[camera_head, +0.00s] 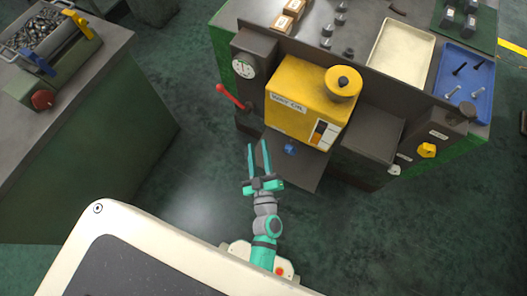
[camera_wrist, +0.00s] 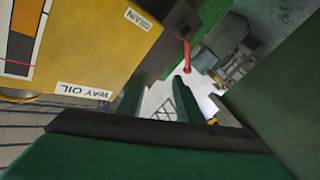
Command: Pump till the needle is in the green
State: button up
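A round white gauge (camera_head: 243,68) is on the dark upright at the machine's left end; its needle and any green band are too small to read. Below it a pump lever with a red handle (camera_head: 230,96) sticks out up and to the left. It also shows in the wrist view, beyond and right of the fingers (camera_wrist: 187,53). A yellow way oil tank (camera_head: 295,97) stands right of the lever. My gripper (camera_head: 258,147) is open and empty, below the tank and lever, apart from both. In the wrist view its two fingers (camera_wrist: 160,82) are spread.
A blue knob (camera_head: 290,149) sits beneath the tank. A dark shelf (camera_head: 372,134) and a yellow knob (camera_head: 427,150) are to the right. A green bench (camera_head: 85,165) with a bin of metal parts stands left. The floor (camera_head: 185,125) between bench and machine is clear.

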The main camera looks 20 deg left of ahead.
aim_at(234, 100)
jog(key=shift+m+h, duration=0.8)
jog(key=shift+m, duration=0.1)
jog(key=shift+s+d+r, duration=0.3)
jog(key=shift+s+d, duration=0.4)
jog(key=shift+d, duration=0.1)
jog(key=shift+s+d+r, duration=0.25)
jog(key=shift+s+d, duration=0.45)
jog(key=shift+d, duration=0.05)
